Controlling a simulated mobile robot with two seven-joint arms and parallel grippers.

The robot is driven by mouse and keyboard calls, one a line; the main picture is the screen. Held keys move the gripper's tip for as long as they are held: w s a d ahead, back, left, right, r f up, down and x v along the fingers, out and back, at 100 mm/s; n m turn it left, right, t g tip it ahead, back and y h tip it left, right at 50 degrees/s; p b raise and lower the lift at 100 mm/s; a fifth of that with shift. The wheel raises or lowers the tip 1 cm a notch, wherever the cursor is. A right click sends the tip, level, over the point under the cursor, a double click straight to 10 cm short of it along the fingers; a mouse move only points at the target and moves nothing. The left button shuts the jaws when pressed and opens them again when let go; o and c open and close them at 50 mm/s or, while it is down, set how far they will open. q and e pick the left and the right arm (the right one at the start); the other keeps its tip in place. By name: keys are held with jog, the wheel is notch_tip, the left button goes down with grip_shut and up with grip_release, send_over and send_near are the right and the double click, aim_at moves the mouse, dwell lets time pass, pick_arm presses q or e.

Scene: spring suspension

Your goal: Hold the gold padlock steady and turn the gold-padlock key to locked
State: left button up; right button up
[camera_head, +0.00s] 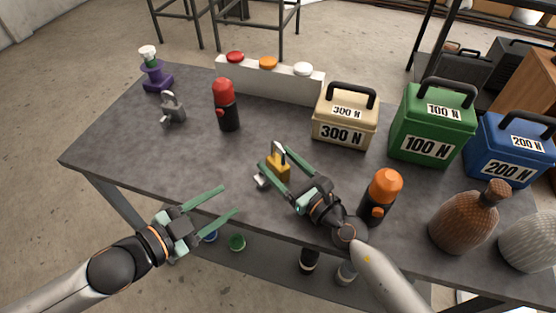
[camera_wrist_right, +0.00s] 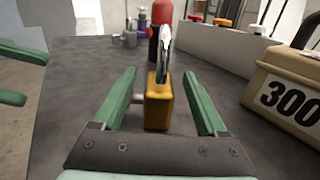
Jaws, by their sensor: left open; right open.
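The gold padlock (camera_head: 279,170) stands upright on the table, its silver shackle on top. It also shows in the right wrist view (camera_wrist_right: 158,105). A small grey piece, probably the key (camera_head: 263,181), sticks out of its left side; it also shows in the right wrist view (camera_wrist_right: 138,98). I cannot tell its turn position. My right gripper (camera_head: 275,158) is open, with one finger on each side of the padlock and visible gaps in the wrist view (camera_wrist_right: 158,72).
A grey padlock (camera_head: 173,109), a purple item (camera_head: 156,77) and a red-topped bottle (camera_head: 226,106) stand behind. A button box (camera_head: 268,85) and a beige 300 N case (camera_head: 345,118) line the back. An orange-topped bottle (camera_head: 380,195) stands close to my right arm. The table's left part is clear.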

jog(key=shift+w+a, duration=0.2)
jog(key=shift+w, duration=0.05)
jog(key=shift+c, duration=0.3)
grip_shut()
dwell(0.5)
